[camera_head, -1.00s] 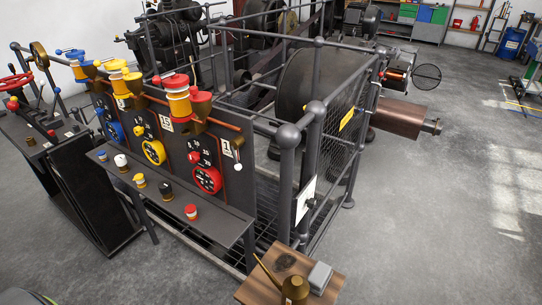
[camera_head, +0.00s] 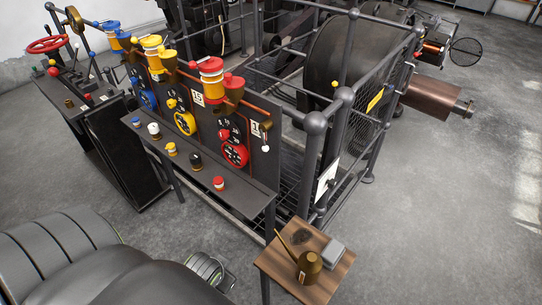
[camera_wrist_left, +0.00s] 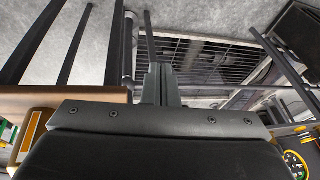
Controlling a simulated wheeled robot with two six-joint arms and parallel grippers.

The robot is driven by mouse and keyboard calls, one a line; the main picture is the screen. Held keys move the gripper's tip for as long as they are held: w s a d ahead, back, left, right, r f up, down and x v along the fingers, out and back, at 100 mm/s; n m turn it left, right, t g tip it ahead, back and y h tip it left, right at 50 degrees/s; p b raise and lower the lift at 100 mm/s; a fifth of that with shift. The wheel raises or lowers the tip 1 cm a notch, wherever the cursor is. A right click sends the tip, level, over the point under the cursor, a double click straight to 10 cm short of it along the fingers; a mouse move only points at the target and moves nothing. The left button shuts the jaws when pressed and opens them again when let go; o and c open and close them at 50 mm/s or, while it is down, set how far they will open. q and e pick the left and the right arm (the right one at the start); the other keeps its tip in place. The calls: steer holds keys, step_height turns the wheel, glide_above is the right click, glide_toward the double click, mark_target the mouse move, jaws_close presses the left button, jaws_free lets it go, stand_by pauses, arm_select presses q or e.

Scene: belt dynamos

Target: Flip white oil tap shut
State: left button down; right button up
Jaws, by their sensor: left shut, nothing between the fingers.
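The white oil tap (camera_head: 265,148) shows in the head view as a small white ball hanging below a brass fitting (camera_head: 266,126). It is at the right end of the copper pipe, beside a plate marked 1. The exact angle of its lever is too small to tell. My left gripper (camera_wrist_left: 160,84) shows in the left wrist view, its fingers shut together and empty, over dark bars and a grating. It is apart from the tap, which I cannot make out in that view. My right gripper is in neither current view.
A wooden stand (camera_head: 272,262) holds a brass oil can (camera_head: 309,266) and a grey box (camera_head: 326,252). A shelf (camera_head: 240,194) with small coloured pots runs below the panels. Railing posts (camera_head: 311,160) stand right of the tap. Grey floor lies open at the right.

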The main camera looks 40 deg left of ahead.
mark_target(263, 140)
arm_select(q)
steer(key=w+d+r+m+t+y+p, duration=0.1)
steer(key=w+d+r+m+t, duration=0.1)
steer(key=w+r+m+t, duration=0.8)
steer(key=w+d+r+m+t+p, duration=0.1)
steer(key=w+r+m+t, duration=0.4)
steer(key=w+r, duration=0.65)
steer(key=w+a+r, duration=0.1)
steer(key=w+r, duration=0.1)
steer(key=w, duration=0.5)
steer(key=shift+m+g, duration=0.4)
steer(key=s+a, duration=0.1)
steer(key=a, duration=0.1)
steer(key=s+a, duration=0.1)
steer(key=shift+s+a, duration=0.1)
steer(key=shift+a, duration=0.25)
